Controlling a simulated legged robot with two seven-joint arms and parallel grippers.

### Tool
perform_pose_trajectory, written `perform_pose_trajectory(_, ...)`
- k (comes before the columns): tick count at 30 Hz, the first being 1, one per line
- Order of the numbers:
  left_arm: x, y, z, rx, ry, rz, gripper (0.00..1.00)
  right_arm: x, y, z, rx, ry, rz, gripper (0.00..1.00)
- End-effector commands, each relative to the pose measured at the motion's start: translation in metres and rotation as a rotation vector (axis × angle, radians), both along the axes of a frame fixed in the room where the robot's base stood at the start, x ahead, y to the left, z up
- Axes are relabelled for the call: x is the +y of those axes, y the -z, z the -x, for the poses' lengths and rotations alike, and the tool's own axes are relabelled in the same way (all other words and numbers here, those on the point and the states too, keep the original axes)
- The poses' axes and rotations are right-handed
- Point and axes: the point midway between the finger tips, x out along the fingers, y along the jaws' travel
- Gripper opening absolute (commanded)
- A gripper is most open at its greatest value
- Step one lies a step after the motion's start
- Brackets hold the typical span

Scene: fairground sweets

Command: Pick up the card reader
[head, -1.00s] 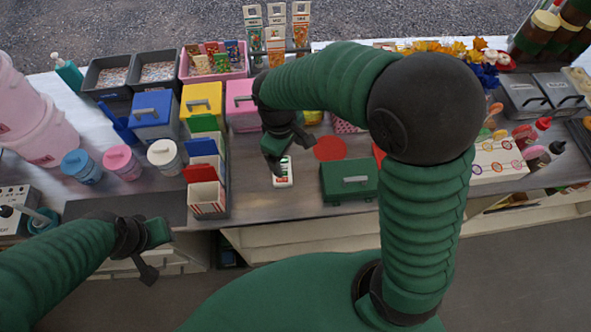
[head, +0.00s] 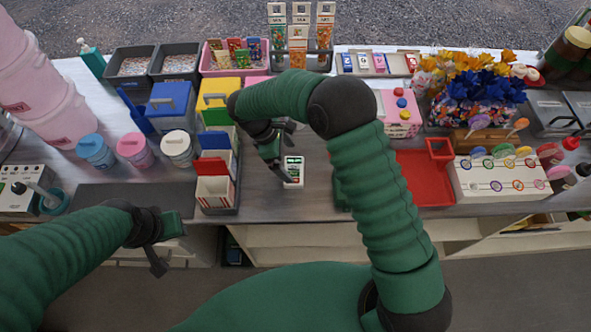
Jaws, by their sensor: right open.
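The card reader (head: 293,172) is a small white device with a dark green screen area. It lies on the grey counter, right of the popcorn boxes. My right gripper (head: 284,168) is open, pointing down at the card reader's left side and close above it. I cannot tell whether a finger touches it. My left gripper (head: 170,245) hangs in front of the counter's front edge, away from the card reader; its fingers look spread.
Striped boxes in a dark holder (head: 222,210) stand left of the card reader. A red tray (head: 425,190) and a white lollipop stand (head: 480,195) are to the right. A dark mat (head: 130,196) lies at the left. The counter just around the card reader is clear.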

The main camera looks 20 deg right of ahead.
Motion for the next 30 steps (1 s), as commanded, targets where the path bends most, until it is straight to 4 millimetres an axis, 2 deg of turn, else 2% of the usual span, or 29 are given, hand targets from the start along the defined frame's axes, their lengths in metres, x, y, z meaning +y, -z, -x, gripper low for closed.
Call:
perform_pose_trajectory(7,0.0,-0.01,0.0,0.0,-0.001,0.0,0.36,-0.013,0.039,0.008,0.003,0.001,0.001,1.0)
perform_pose_trajectory(10,0.0,-0.011,0.0,0.0,-0.001,0.0,0.36,-0.015,0.046,0.009,0.001,0.0,0.0,1.0)
perform_pose_trajectory(15,0.0,-0.01,0.0,0.0,-0.001,0.0,0.36,-0.016,0.047,0.008,0.001,0.0,-0.001,1.0)
perform_pose_trajectory(28,0.0,-0.01,0.0,0.0,0.0,0.0,0.36,-0.015,0.046,0.008,0.0,0.001,0.0,0.45)
perform_pose_trajectory(30,0.0,-0.01,0.0,0.0,-0.001,0.0,0.36,-0.015,0.046,0.008,0.0,0.001,0.0,0.45)
